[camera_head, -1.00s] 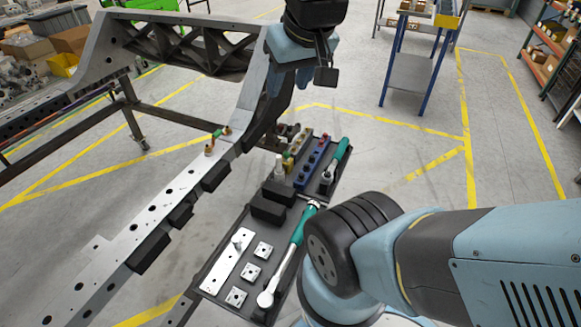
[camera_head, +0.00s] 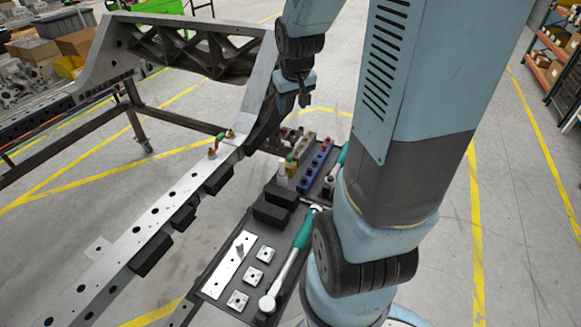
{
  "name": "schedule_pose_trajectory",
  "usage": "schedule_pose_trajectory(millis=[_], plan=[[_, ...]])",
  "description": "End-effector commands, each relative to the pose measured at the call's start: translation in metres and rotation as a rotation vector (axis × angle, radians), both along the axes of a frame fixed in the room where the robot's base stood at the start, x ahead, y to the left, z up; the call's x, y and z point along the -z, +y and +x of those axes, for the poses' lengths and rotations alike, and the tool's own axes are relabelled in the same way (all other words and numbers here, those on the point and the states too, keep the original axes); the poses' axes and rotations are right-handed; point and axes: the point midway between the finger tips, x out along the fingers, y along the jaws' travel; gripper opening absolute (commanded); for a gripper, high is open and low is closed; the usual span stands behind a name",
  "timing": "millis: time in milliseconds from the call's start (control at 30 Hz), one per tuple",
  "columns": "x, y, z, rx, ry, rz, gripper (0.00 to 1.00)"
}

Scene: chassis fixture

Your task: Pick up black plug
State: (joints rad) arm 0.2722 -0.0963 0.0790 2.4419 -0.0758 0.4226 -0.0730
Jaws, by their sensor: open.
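Two black blocks, which look like the black plugs, lie side by side on the dark tray (camera_head: 228,254): a nearer black plug (camera_head: 270,213) and a farther black plug (camera_head: 281,195). Similar black plugs (camera_head: 152,253) sit along the side of the metal chassis rail (camera_head: 176,198). My gripper (camera_head: 304,102) hangs above and beyond the tray, close to the chassis upright, with its fingers pointing down. It is open and small in the view, nothing shows between its fingers, and it is clear of the plugs on the tray.
A green-handled ratchet (camera_head: 289,262), a metal plate (camera_head: 235,263) and several square nuts lie on the tray. A blue rack (camera_head: 315,166) with coloured parts stands at its far end. Brass fittings (camera_head: 219,143) stand on the rail. My arm hides the right side.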

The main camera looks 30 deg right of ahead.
Motion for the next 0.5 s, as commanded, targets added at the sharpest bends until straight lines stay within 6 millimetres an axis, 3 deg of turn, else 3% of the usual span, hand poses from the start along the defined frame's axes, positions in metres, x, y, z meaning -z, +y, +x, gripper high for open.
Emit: schedule_pose_trajectory(millis=[200, 500], plan=[[0.062, -0.03, 0.025, 0.014, 0.037, 0.01, 0.54], [0.151, -0.065, 0.042, 0.03, 0.072, 0.041, 0.54]])
